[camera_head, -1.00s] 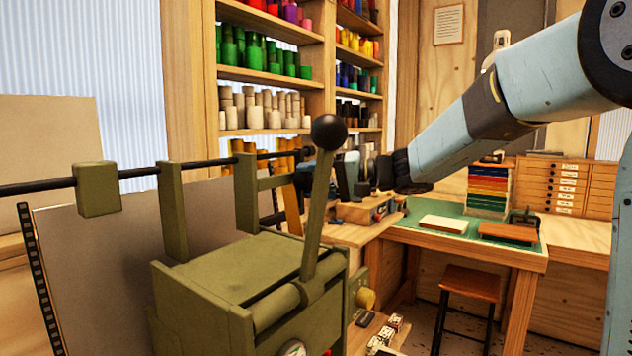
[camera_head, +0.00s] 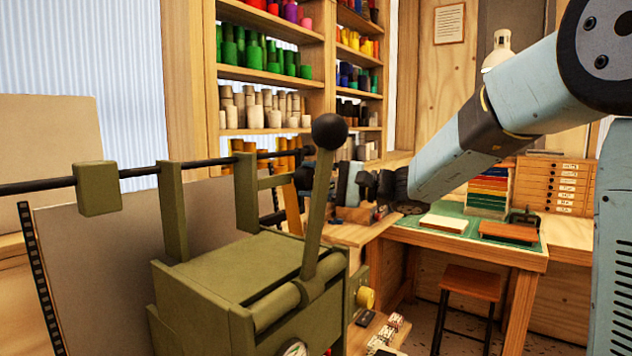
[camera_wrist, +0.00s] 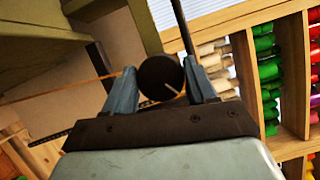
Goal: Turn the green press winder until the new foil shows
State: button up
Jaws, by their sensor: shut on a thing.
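The green press (camera_head: 215,285) fills the lower middle of the head view, its black-balled lever (camera_head: 318,215) standing upright. My gripper (camera_head: 358,185) is behind and right of the lever, partly hidden among dark parts. In the wrist view my gripper (camera_wrist: 162,76) has its two blue-grey fingers on either side of a round black winder knob (camera_wrist: 158,76) and is shut on it. The knob's face carries a short pale mark pointing down-right. An orange-gold strip (camera_head: 291,208) shows behind the press; I cannot tell whether it is the new foil.
A black rail (camera_head: 130,173) crosses the left side above a grey panel (camera_head: 110,250). Shelves of coloured rolls (camera_head: 270,75) stand behind. A bench with a green mat (camera_head: 462,213) and a stool (camera_head: 468,280) are at the right. A yellow knob (camera_head: 366,298) sits on the press's side.

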jog(key=shift+f, duration=0.15)
jog(key=o, duration=1.1)
jog(key=shift+c, duration=0.2)
jog(key=s+d+f, duration=0.1)
jog(key=s+d, duration=0.1)
jog(key=d, duration=1.1)
jog(key=shift+d, duration=0.3)
